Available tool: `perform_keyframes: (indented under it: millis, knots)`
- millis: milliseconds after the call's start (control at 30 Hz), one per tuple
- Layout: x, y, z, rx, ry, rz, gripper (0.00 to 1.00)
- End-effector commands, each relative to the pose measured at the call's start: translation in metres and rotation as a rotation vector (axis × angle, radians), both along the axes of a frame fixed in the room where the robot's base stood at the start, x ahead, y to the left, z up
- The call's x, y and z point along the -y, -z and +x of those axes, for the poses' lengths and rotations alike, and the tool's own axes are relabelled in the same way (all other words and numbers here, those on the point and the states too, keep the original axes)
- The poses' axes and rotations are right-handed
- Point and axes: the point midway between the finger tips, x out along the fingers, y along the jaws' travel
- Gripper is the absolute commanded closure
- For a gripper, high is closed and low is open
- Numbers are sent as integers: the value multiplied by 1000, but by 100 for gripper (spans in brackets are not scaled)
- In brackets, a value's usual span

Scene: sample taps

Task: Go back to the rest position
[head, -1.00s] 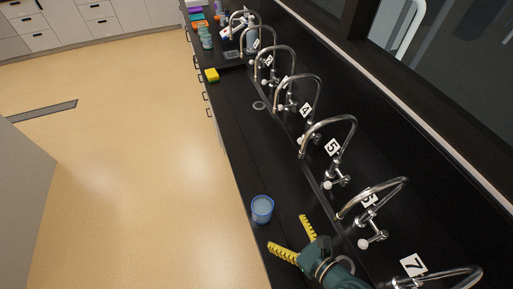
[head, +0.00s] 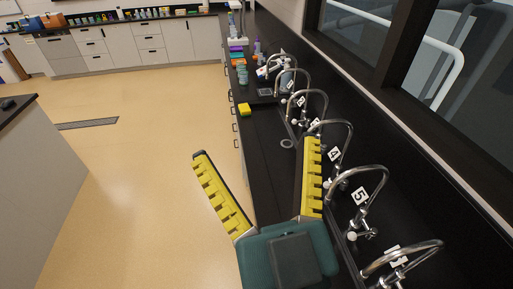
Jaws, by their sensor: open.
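My gripper (head: 256,150) is in the lower middle of the head view, raised close to the camera. Its two yellow ridged fingers are spread wide apart and nothing is between them. The green gripper body (head: 288,258) hides part of the black counter. The left finger shows against the floor and the right finger against the counter and taps.
A row of curved metal taps (head: 372,172) with number plates runs along the black counter (head: 262,150). A yellow sponge (head: 244,109) lies at its left edge. Bottles and coloured boxes (head: 237,58) stand at the far end.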

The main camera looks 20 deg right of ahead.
Motion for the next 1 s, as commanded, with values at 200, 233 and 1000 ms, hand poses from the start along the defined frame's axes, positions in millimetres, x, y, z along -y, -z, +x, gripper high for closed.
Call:
perform_keyframes:
  millis: [200,233,1000]
  knots:
    - [0,-35,0,-1,-1,4,4]
    - [0,-46,0,-1,-2,5,4]
    - [1,-214,0,-1,-7,21,4]
